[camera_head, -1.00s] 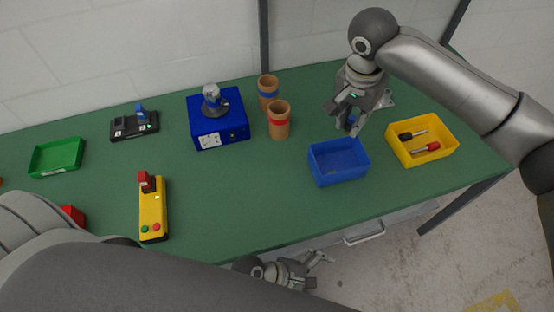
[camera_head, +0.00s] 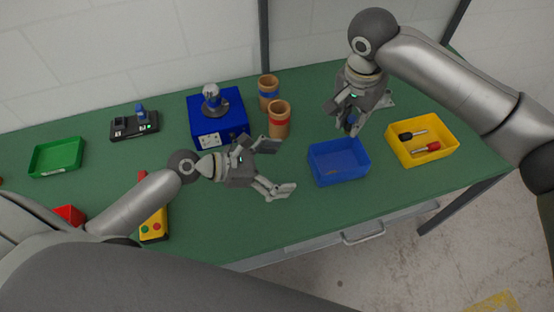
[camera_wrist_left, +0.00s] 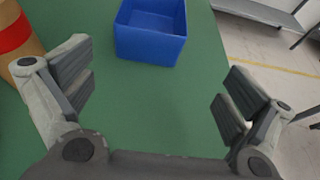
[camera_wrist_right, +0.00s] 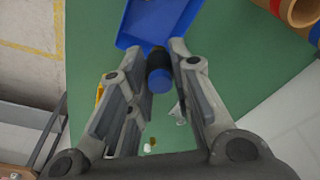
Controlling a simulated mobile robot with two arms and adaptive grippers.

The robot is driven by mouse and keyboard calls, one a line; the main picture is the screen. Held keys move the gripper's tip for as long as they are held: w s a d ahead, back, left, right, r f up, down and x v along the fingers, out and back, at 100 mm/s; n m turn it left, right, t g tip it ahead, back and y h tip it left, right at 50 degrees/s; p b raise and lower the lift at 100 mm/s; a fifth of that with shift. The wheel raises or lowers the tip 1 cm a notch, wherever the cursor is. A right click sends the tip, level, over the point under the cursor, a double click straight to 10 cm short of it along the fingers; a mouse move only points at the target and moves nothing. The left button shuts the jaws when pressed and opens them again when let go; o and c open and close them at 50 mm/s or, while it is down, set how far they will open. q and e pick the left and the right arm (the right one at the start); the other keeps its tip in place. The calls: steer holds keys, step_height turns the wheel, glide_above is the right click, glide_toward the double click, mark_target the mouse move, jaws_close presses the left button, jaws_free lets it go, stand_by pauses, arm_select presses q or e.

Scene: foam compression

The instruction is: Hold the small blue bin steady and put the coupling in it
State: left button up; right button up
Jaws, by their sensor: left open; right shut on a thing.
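The small blue bin (camera_head: 343,180) stands on the green table right of centre and looks empty. It also shows at the top of the left wrist view (camera_wrist_left: 148,47). My right gripper (camera_head: 351,116) is just behind the bin, shut on the coupling (camera_wrist_right: 159,72), a small dark and blue cylinder. The coupling is near the bin's back edge; I cannot tell its height above it. My left gripper (camera_head: 279,168) is open and empty over the table, left of the bin and apart from it, its fingers spread toward the bin.
A yellow bin (camera_head: 425,155) with two screwdrivers stands to the right. Two brown cylinders (camera_head: 279,120) and a blue box (camera_head: 205,110) stand behind my left gripper. A green tray (camera_head: 57,158), a black device (camera_head: 134,126) and a yellow button box (camera_head: 153,226) lie further left.

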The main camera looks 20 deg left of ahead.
mark_target(314, 162)
arm_select(q)
steer(key=shift+w+a+r, duration=0.25)
steer(key=shift+w+a, duration=0.2)
steer(key=shift+a, duration=0.15)
steer(key=x, duration=1.1)
steer(key=shift+w+d+f, duration=0.2)
steer(key=shift+w+d, duration=0.05)
steer(key=c, duration=0.8)
arm_select(e)
steer(key=shift+f, duration=5.8)
steer(key=o, duration=1)
steer(key=shift+r, duration=0.1)
